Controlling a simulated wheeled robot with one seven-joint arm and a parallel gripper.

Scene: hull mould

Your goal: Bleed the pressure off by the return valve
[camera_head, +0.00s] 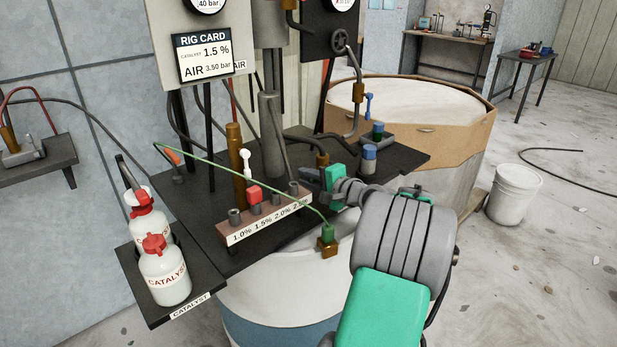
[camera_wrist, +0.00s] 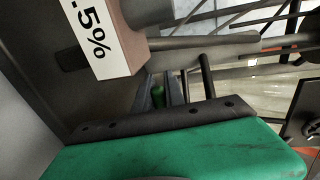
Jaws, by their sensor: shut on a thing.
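My gripper (camera_head: 308,174) is low over the dark bench, just behind the right end of the percent-marked rack. In the wrist view its dark fingers (camera_wrist: 160,95) are shut on a small green part (camera_wrist: 158,95), mostly hidden between them. I cannot tell from its shape whether this is the return valve's handle. In the head view my wrist and fingers cover that spot. A brass fitting (camera_head: 322,159) on a grey pipe stands just behind the fingers. A blue-handled lever (camera_head: 368,104) stands farther right beside another brass fitting, apart from my gripper.
The rack (camera_head: 262,222) carries several grey sockets and a red piece. A green hose runs to a green-topped brass fitting (camera_head: 328,240) on the white drum. Catalyst bottles (camera_head: 165,275) stand on a shelf at left. The rig card (camera_head: 203,57) reads 1.5 % and 3.50 bar.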

